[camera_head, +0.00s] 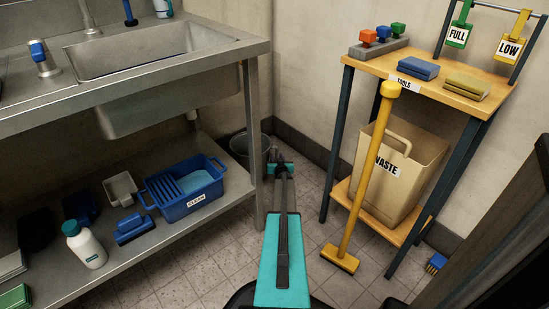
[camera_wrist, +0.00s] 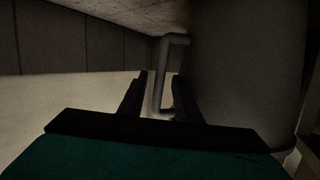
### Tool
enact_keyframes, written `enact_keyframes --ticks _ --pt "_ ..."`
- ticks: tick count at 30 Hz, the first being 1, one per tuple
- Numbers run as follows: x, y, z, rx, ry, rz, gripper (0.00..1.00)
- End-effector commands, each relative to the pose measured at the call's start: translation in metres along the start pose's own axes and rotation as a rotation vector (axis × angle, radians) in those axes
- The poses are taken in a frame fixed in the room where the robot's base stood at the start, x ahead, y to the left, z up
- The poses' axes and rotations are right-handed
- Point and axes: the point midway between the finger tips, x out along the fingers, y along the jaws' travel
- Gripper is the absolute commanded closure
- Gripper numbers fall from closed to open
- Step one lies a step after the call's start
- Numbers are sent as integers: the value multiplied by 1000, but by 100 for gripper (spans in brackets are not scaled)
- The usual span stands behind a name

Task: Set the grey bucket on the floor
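The grey bucket (camera_head: 250,151) is in the corner beyond the steel table's front leg, and that leg hides part of it. Whether its base touches the floor is hidden. My gripper (camera_head: 281,164) is low, just right of the bucket. In the wrist view, the bucket's side (camera_wrist: 245,65) fills the right, and its grey handle (camera_wrist: 160,75) runs between the two fingers of my gripper (camera_wrist: 159,92). The fingers stand apart, with small gaps on both sides of the handle. The tiled floor (camera_head: 215,262) shows below; it also shows at the wrist view's top (camera_wrist: 125,12).
The steel sink table (camera_head: 262,135) is left, with a blue tub (camera_head: 185,190) on its lower shelf. A wooden stand (camera_head: 345,225) holding a waste bin (camera_head: 400,170) is right, with a yellow-handled tool (camera_head: 365,190) before it. The dark baseboard and wall close in behind.

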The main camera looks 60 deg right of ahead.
Motion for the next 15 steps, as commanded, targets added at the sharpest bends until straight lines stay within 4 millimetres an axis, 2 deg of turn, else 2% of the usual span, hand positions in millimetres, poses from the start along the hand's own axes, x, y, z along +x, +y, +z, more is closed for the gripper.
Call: enact_keyframes --ticks 1,15 --pt "-8 0 -2 1 0 0 69" --pt "-61 1 -2 0 0 1 69"
